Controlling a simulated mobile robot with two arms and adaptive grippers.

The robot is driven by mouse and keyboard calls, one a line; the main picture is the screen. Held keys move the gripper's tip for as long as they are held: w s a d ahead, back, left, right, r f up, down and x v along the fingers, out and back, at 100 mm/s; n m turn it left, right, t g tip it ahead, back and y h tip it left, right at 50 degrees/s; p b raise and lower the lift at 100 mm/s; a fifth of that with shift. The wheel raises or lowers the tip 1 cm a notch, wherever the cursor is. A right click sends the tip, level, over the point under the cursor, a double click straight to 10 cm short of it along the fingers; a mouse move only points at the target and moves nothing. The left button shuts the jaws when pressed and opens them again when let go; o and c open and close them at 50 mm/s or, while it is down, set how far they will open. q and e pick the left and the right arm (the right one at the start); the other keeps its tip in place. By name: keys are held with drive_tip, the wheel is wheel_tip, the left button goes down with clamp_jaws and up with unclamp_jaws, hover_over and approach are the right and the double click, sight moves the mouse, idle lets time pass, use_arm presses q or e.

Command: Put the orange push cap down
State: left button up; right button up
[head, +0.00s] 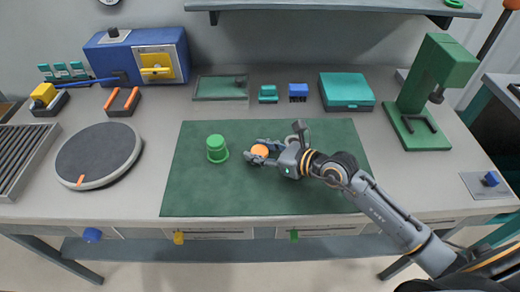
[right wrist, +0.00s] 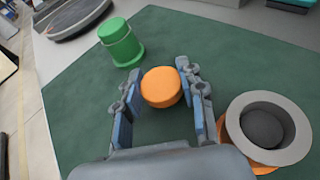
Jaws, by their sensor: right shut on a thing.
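The orange push cap (head: 260,150) is round and sits between the fingers of my right gripper (head: 262,152), over the green mat (head: 205,190). In the right wrist view, my right gripper (right wrist: 160,100) has one finger on either side of the orange push cap (right wrist: 161,87) and is shut on it. I cannot tell whether the cap touches the mat. A green stepped cap (head: 217,148) stands upright on the mat to the left of the gripper; it also shows in the right wrist view (right wrist: 121,42). My left gripper is not in view.
A round grey turntable (head: 98,153) lies left of the mat. A blue box (head: 140,55), a shallow tray (head: 221,88) and a teal case (head: 346,91) stand at the back. A green press (head: 432,80) stands at the right. The mat's front part is clear.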

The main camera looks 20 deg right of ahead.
drive_tip(key=shift+f, duration=0.1)
drive_tip(key=shift+f+b, duration=0.35)
drive_tip(key=shift+f, duration=0.05)
drive_tip(key=o, duration=0.5)
drive_tip(key=shift+r, duration=0.1)
drive_tip(key=shift+r, duration=0.2)
drive_tip(key=shift+r+p, duration=0.45)
drive_tip(key=shift+p, duration=0.05)
drive_tip(key=v, duration=0.3)
drive_tip(key=b+v, duration=0.1)
drive_tip(key=v, duration=0.3)
drive_tip(key=b+v, duration=0.1)
drive_tip(key=v, duration=0.2)
drive_tip(key=shift+s+d+f, duration=0.2)
drive_tip(key=shift+s+d, duration=0.05)
drive_tip(key=shift+s, duration=0.2)
drive_tip(key=shift+s+d+r, duration=0.3)
drive_tip(key=shift+s, duration=0.05)
